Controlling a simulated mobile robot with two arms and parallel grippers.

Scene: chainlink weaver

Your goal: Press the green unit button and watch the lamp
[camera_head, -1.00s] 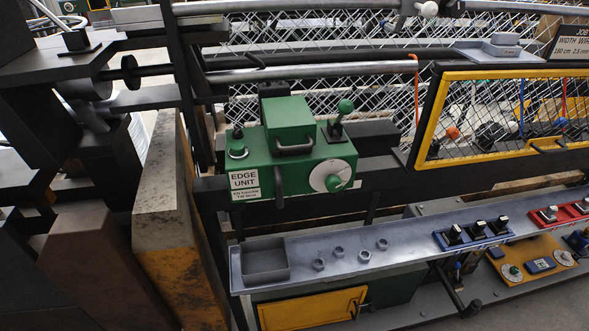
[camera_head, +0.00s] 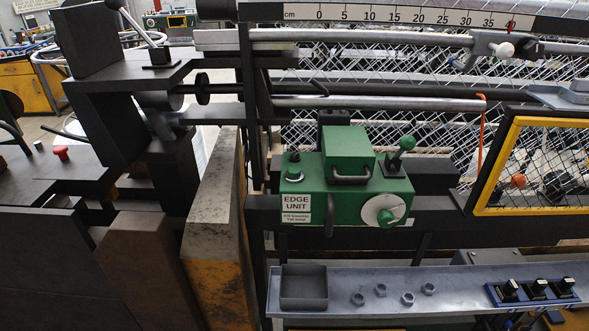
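The green unit (camera_head: 344,191), labelled EDGE UNIT, is mounted on a dark beam near the middle of the view. A round green button in a pale ring (camera_head: 292,175) sits on its left top. A small dark dome (camera_head: 294,157), possibly the lamp, stands just behind it and shows no glow. A green-knobbed lever (camera_head: 406,143) stands at the unit's right. A white dial with a green knob (camera_head: 384,211) is on the front, and a black handle crosses the green box. Neither of my grippers is in view.
A grey rail shelf (camera_head: 455,279) runs below, with a grey tray (camera_head: 304,287), several nuts and black switches (camera_head: 537,288). A yellow-framed mesh guard (camera_head: 508,161) is at right. A worn yellow-black block (camera_head: 218,240) stands left of the unit. A red button (camera_head: 61,153) is at far left.

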